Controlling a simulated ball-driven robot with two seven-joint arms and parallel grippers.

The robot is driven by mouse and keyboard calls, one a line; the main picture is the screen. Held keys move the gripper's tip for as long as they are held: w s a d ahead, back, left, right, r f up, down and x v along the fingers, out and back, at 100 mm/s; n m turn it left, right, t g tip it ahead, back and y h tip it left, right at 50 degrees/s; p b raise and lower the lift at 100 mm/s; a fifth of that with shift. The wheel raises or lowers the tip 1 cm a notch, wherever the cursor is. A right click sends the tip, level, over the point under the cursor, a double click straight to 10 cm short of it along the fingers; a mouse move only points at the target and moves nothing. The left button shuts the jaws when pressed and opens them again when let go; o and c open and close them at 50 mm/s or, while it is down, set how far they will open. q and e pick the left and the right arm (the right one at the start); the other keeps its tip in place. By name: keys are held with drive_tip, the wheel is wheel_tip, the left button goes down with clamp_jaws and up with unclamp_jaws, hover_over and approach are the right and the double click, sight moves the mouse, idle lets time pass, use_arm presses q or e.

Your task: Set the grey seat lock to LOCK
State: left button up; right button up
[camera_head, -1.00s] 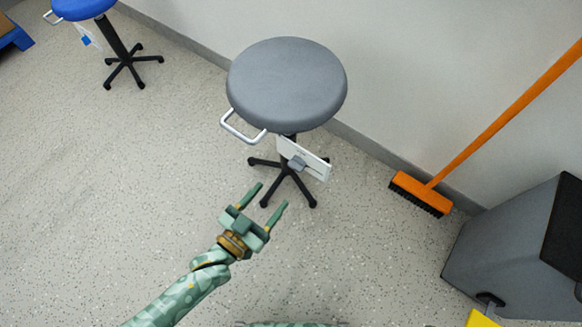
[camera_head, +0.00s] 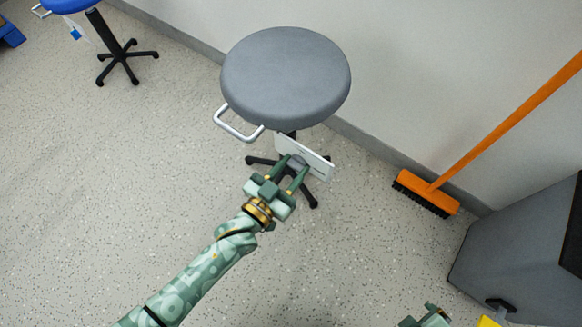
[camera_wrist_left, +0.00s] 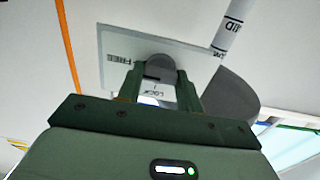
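The grey stool (camera_head: 287,75) stands by the wall. A white lock plate (camera_head: 315,167) hangs under its seat, with a small grey knob (camera_head: 297,160). In the left wrist view the plate (camera_wrist_left: 112,45) reads FREE at the left and LOCK below the knob (camera_wrist_left: 160,62). Which label the knob points to is unclear. My left gripper (camera_head: 293,164) is at the plate, its fingers (camera_wrist_left: 161,75) open on either side of the knob; firm contact does not show. Only a small part of my right gripper (camera_head: 433,317) shows at the bottom edge.
A blue stool (camera_head: 70,5) stands at the far left. An orange broom (camera_head: 430,190) leans on the wall at the right, near a grey bin (camera_head: 510,240). The floor left of the grey stool is clear. The silver handle (camera_head: 238,125) juts out left of the plate.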

use_arm(q)
drive_tip(key=shift+c, duration=1.4)
